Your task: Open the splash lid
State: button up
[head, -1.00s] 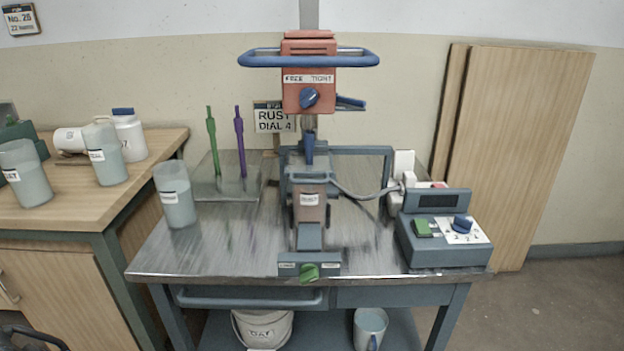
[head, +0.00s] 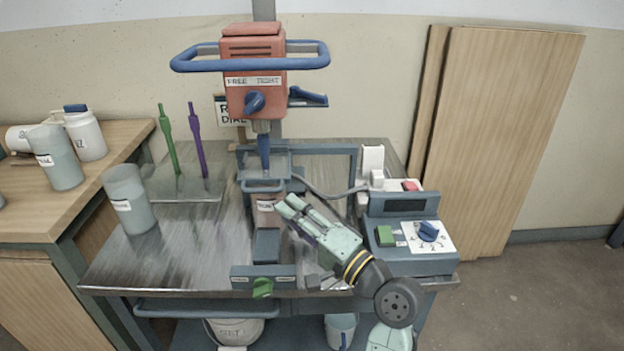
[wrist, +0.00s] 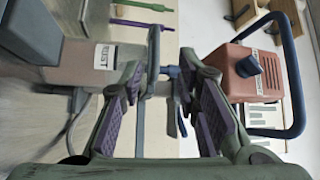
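The splash lid (head: 254,175) is a blue-grey cover with a bar handle (head: 263,186) at its front. It lies over the bucket labelled RUST (head: 266,214), under the red mixer head; the mixer shaft (head: 263,150) comes down at it. My gripper (head: 288,207) is at the front right of the bucket, fingers pointing toward the handle. In the wrist view my gripper (wrist: 160,88) is open, purple pads apart, and the bar handle (wrist: 153,58) shows between the fingertips. I cannot tell whether it touches them. Part of the bucket is hidden by my gripper.
The red mixer head (head: 253,75) with a blue guard bar hangs above. A control box (head: 408,262) stands right, close to my arm. A cable runs behind my gripper. The left-centre tabletop is clear.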

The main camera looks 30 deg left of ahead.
aim_at(262, 191)
jog(key=p+x, duration=0.1)
jog(key=x, duration=0.2)
jog(key=p+x, duration=0.1)
jog(key=x, duration=0.6)
jog(key=shift+w+f+p, duration=0.15)
jog(key=shift+f+p, duration=0.15)
jog(key=shift+p, duration=0.1)
grip_shut()
dwell(0.5)
